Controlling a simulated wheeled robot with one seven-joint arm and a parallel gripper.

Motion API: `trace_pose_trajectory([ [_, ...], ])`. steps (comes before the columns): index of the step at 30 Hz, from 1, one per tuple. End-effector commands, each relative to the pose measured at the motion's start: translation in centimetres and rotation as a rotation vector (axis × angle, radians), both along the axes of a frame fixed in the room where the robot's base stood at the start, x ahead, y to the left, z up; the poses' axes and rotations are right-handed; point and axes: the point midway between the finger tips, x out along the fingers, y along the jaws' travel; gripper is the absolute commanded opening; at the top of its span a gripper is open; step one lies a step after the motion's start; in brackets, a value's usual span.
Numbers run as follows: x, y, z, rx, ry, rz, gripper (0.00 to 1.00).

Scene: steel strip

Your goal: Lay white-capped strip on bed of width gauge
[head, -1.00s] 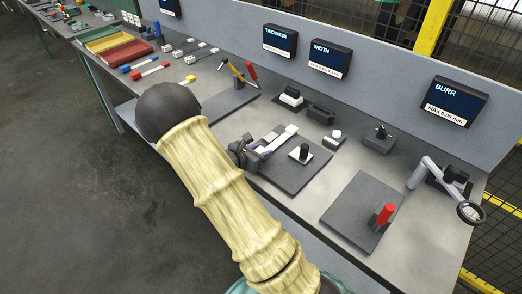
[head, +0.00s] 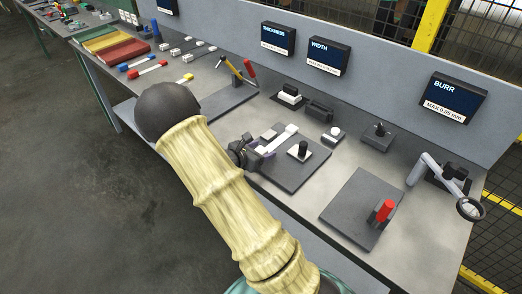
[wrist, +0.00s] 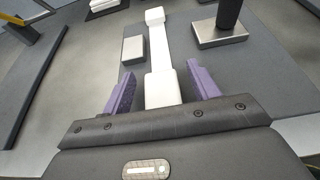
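The white-capped strip (head: 280,138) lies flat on the dark plate of the width gauge (head: 288,176). In the wrist view the strip (wrist: 159,48) runs away from me, its far cap (wrist: 155,16) near the plate's far edge. It lies between a small steel block (wrist: 134,49) on the left and a steel block with a black post (wrist: 219,33) on the right, close to the left block. My gripper (wrist: 162,88) is open around the near cap (wrist: 162,90), with a narrow gap beside each purple finger. In the head view my gripper (head: 250,150) is partly hidden by my arm.
A plate with a red-handled piece (head: 384,211) is to the right. Another plate with yellow and red handles (head: 240,72) is to the left. Black and white blocks (head: 290,95) stand behind the gauge. Colour-capped strips and trays (head: 117,45) are at the far left.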

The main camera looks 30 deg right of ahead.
Motion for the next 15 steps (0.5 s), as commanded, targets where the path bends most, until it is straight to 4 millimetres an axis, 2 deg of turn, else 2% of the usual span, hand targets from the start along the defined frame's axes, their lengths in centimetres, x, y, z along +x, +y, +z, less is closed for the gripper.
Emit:
trace_pose_trajectory([
  [9, -0.1, 0.1, 0.0, 0.001, 0.000, 0.000, 0.60],
  [15, -0.6, 1.8, 0.8, 0.001, -0.002, 0.002, 0.60],
])
